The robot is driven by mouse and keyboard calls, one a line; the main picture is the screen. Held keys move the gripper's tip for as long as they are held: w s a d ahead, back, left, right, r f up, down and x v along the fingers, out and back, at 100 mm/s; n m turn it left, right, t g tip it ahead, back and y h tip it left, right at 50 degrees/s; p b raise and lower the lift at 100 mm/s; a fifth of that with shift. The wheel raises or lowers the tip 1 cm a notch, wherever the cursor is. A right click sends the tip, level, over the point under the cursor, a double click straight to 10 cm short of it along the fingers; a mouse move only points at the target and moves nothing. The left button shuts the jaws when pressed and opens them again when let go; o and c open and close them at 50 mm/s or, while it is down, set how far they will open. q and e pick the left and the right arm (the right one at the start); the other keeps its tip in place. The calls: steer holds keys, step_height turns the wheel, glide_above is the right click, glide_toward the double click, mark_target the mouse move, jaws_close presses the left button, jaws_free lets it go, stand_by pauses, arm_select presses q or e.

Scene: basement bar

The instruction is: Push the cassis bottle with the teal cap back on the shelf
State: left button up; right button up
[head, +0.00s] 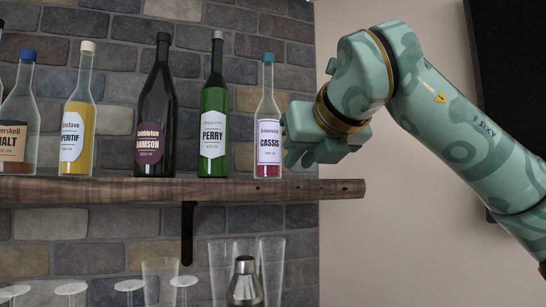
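The cassis bottle (268,120) is clear glass with a teal cap, a white label and dark red liquid low inside. It stands upright near the right end of the wooden shelf (320,189). My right gripper (290,150) is at the bottle's right side, at label height, with its fingers pointing left. I cannot tell whether it touches the bottle, or whether its fingers are apart. My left gripper is not in view.
The green perry bottle (214,115) stands just left of the cassis bottle. The dark damson bottle (156,120), yellow aperitif bottle (78,120) and malt bottle (20,120) stand further left. Glasses and a metal shaker (244,282) are below the shelf. A brick wall is behind.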

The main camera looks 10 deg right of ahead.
steer(key=p, duration=0.4)
glide_toward(272, 167)
steer(key=w+f, duration=0.3)
steer(key=shift+w+a+r+p, duration=0.1)
steer(key=shift+w+a+p, duration=0.35)
steer(key=shift+w, duration=0.2)
steer(key=shift+w, duration=0.15)
steer(key=shift+w+a+p, duration=0.2)
steer(key=shift+w+p, duration=0.5)
steer(key=shift+w, duration=0.15)
steer(key=shift+w, duration=0.2)
